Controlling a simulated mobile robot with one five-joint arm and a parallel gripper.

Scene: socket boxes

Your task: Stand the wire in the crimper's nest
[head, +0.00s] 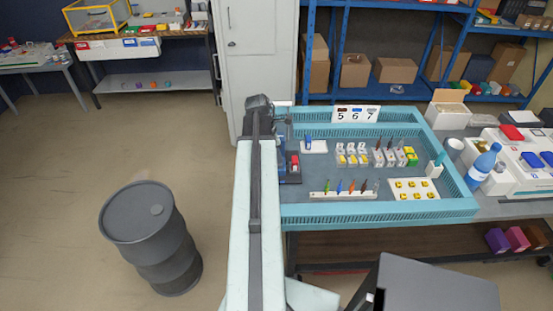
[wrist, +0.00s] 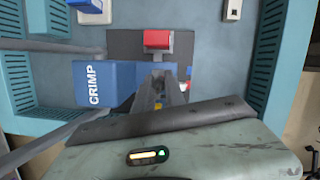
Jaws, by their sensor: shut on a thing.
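The blue crimper (wrist: 110,82), marked CRIMP, stands on a dark base in the wrist view, with a red block (wrist: 158,39) at its far end. In the head view the crimper (head: 291,170) is partly covered by my arm, and the red block shows beside it. My gripper (wrist: 160,92) is right over the crimper's side in the wrist view, its dark fingers shut. A small yellow and blue bit shows at the fingers; it may be part of the wire, but most of the wire is hidden. I cannot tell whether it touches the nest.
A teal-edged tray (head: 380,222) holds the crimper. To its right are a rack of coloured wires (head: 343,195), several small bins, and a white block with yellow sockets (head: 412,189). A bottle (head: 482,166) stands beyond the right edge. A dark drum (head: 155,235) stands on the floor at left.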

